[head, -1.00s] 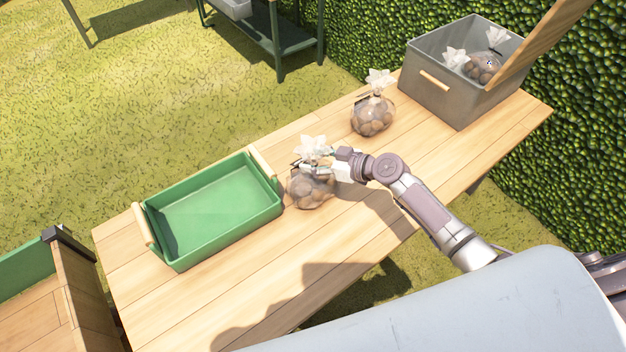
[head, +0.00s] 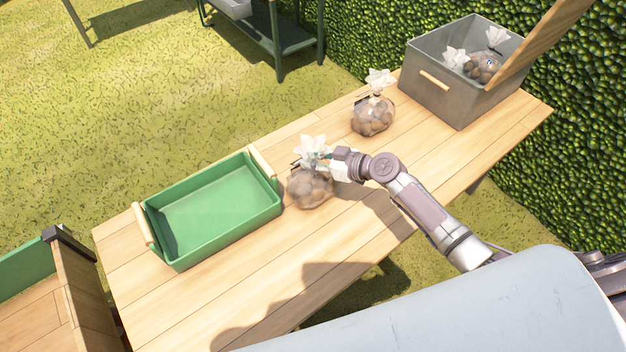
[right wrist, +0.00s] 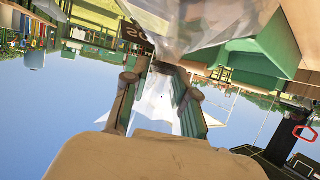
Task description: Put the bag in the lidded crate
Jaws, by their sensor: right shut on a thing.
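A clear bag of brown round things with a white frilled top (head: 309,188) stands on the wooden table just right of the green tray. My right gripper (head: 328,165) is shut on the neck of this bag. In the right wrist view the bag's clear film (right wrist: 195,25) and white top show between the fingers (right wrist: 160,95). A second similar bag (head: 373,116) stands further back on the table. The grey crate (head: 440,97) stands at the far right end with its wooden lid (head: 540,40) raised. Bags (head: 481,66) lie inside it. My left gripper is not in view.
The empty green tray (head: 215,212) with wooden handles lies left of the held bag. The second bag stands between the held bag and the crate. The table (head: 290,275) is bare along its front. A hedge (head: 375,40) runs behind.

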